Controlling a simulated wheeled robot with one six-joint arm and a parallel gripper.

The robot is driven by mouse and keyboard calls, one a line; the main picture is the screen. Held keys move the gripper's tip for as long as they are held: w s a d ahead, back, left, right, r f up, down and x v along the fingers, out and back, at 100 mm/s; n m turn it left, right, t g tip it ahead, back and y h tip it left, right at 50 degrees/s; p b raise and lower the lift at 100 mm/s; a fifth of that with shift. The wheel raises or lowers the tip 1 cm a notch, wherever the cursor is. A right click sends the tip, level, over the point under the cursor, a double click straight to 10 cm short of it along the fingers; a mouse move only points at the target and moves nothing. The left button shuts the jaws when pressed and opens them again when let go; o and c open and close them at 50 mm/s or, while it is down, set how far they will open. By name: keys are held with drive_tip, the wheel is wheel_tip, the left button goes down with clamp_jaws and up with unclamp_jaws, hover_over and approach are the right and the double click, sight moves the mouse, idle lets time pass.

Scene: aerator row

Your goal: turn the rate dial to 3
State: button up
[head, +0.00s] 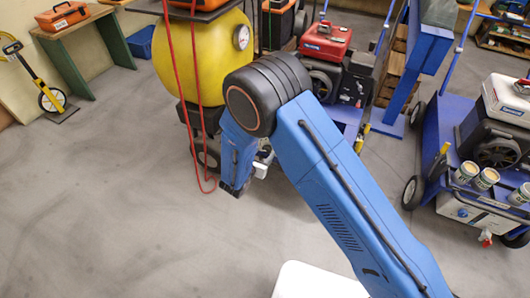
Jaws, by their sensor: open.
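My gripper (263,160) is partly in view as a small grey-white part beside the end of my blue arm, in front of the yellow tank. It is open, and its fingertips are hard to make out behind the arm. I see no object held in it. I cannot pick out a rate dial or its numbers. A white-faced round gauge (242,37) is on the yellow tank (207,65). A small round mark shows on the pale panel (468,216) of the blue cart at right, too small to identify.
Red hoses (197,110) hang before the tank. A red-topped engine (326,40) stands behind my arm. The blue cart (431,135) at right carries several cans. A green-legged bench (66,62) and yellow measuring wheel (50,98) stand at left. The left floor is clear.

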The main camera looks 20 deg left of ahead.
drive_tip(key=shift+x, duration=1)
drive_tip(key=c, duration=1.1)
drive_tip(key=shift+o, duration=0.2)
